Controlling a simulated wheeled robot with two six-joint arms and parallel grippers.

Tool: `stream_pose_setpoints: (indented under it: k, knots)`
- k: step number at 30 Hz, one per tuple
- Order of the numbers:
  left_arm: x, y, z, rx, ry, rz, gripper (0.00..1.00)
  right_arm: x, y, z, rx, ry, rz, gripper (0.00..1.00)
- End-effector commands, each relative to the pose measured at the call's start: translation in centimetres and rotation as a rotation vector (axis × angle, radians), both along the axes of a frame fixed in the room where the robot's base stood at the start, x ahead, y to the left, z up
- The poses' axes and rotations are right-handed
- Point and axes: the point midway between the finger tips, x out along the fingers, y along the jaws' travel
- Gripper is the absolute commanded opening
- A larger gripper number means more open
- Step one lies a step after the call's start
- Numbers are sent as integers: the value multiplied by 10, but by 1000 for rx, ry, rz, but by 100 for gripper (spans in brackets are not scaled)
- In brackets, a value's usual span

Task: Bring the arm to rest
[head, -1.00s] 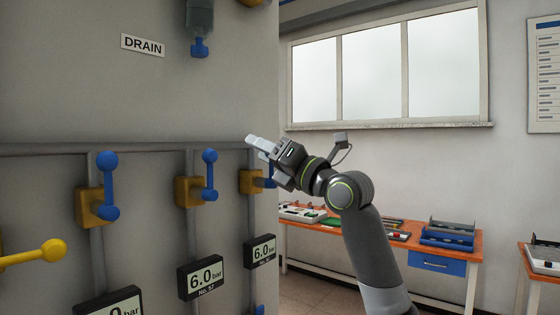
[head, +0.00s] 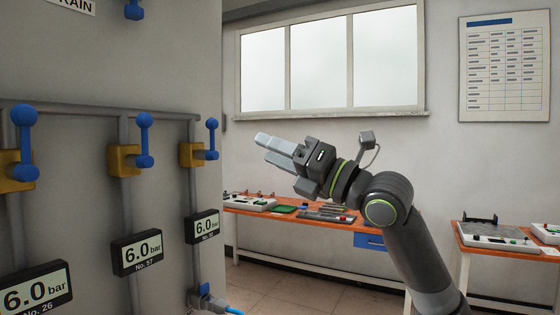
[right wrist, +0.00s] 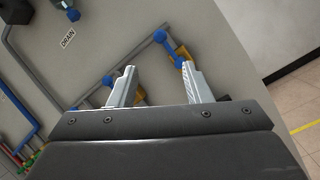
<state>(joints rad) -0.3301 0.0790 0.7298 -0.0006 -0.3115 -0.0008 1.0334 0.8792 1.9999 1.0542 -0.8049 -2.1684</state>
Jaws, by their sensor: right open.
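My right gripper (head: 268,148) is in the middle of the head view, in the air to the right of the grey panel (head: 90,75). Its fingers point left and it looks empty. In the right wrist view the two fingers (right wrist: 158,86) stand apart with nothing between them. Beyond them the panel shows, with blue-handled valves on yellow bodies. The nearest valve handle in the head view is the right-hand blue one (head: 212,138), apart from the fingertips. My left gripper does not show.
Gauges such as one reading 6.0 bar (head: 137,252) hang below the valves. An orange workbench (head: 300,222) with devices stands behind my right arm. A second bench (head: 500,247) stands at the right. Open tiled floor (head: 290,280) lies between.

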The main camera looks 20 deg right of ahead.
Motion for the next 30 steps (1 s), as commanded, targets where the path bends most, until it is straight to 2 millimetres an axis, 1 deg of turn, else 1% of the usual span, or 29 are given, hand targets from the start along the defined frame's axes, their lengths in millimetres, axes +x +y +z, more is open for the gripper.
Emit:
stream_pose_setpoints:
  k: [2, 7, 20, 22, 23, 26, 29, 30]
  knots:
    - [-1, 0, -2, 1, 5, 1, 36, -4, -3, -3, -2, 1, -1, 45]
    - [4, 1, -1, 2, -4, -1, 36, -7, -5, -4, -1, 2, 0, 45]
    - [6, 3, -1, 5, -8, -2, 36, -7, -5, -3, 0, 2, 0, 45]
    - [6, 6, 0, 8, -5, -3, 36, -4, -6, -5, 8, 11, -1, 45]
    - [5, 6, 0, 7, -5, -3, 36, 0, -8, -7, 20, 22, -3, 45]
    - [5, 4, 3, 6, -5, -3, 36, 25, -21, -24, 102, 103, -15, 45]
    - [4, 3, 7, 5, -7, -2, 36, 65, -45, -61, 250, 244, -44, 45]
    - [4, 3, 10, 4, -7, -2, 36, 83, -56, -82, 320, 308, -61, 45]
